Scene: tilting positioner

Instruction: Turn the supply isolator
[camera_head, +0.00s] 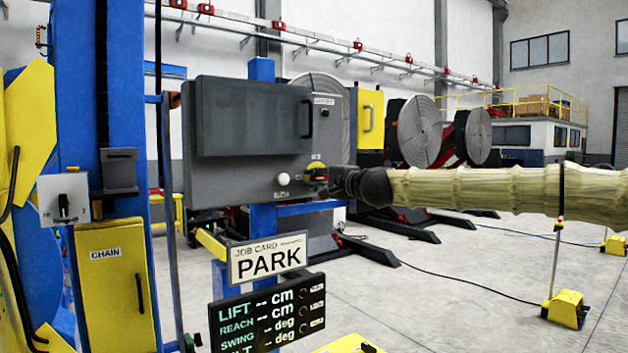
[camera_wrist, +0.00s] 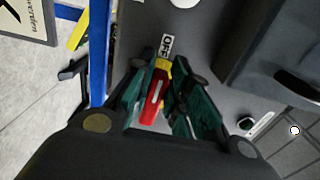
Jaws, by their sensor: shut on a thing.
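The supply isolator is a red handle on a yellow plate (camera_head: 316,167) at the lower right of the dark grey control cabinet's face. In the wrist view its red handle (camera_wrist: 154,98) stands between my green fingers, with an OFF label (camera_wrist: 167,43) beyond it. My gripper (camera_head: 325,181) reaches in from the right and is shut on the handle. It hides part of the isolator in the head view. My arm, in a tan cover, runs to the right edge.
The grey cabinet (camera_head: 230,165) has a raised door and a white round knob (camera_head: 283,179) left of the isolator. Below hang a PARK job card (camera_head: 267,258) and a readout panel (camera_head: 267,312). A yellow-footed stand (camera_head: 566,309) is on the open floor at right.

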